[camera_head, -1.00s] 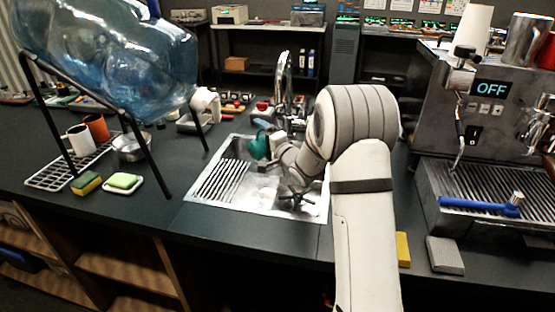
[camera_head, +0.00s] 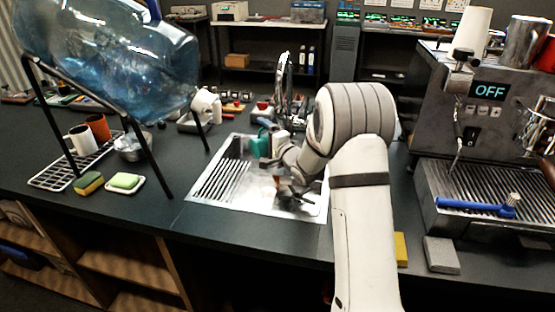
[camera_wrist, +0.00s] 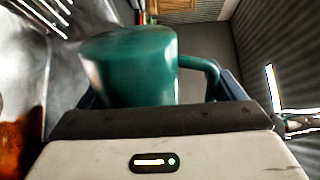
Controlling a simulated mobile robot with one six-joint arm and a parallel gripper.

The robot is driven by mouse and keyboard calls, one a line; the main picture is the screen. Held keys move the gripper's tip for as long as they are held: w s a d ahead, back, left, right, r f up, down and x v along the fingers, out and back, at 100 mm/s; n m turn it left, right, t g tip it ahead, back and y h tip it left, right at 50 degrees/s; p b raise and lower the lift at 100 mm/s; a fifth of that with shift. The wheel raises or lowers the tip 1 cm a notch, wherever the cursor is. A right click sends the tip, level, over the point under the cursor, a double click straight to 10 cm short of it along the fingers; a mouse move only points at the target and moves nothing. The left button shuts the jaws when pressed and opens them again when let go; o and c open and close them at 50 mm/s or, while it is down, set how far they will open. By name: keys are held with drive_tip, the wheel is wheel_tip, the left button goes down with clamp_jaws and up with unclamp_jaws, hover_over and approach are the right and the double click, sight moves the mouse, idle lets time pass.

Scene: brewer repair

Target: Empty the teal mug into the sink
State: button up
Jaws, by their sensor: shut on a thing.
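The teal mug (camera_head: 259,143) is held over the sink (camera_head: 226,205). My gripper (camera_head: 268,150) is shut on it. In the wrist view the mug (camera_wrist: 130,65) sits between the dark fingers, its handle to the right. It appears tipped over in the head view, though its mouth is hidden. A brown streak (camera_head: 277,181) shows below my gripper, above the sink basin. Brown also shows at the left edge of the wrist view. My arm hides the right part of the sink.
The faucet (camera_head: 285,80) rises behind the sink, close to my arm. A rack (camera_head: 50,178) with a white mug (camera_head: 79,140) and an orange mug (camera_head: 99,128) stands left. A large blue bottle (camera_head: 110,60) leans on a black stand. The espresso machine (camera_head: 480,130) stands right.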

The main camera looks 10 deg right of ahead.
drive_tip(key=shift+w+d+f+m+p, duration=0.1)
drive_tip(key=shift+d+f+m+p, duration=0.2)
drive_tip(key=shift+m, duration=0.2)
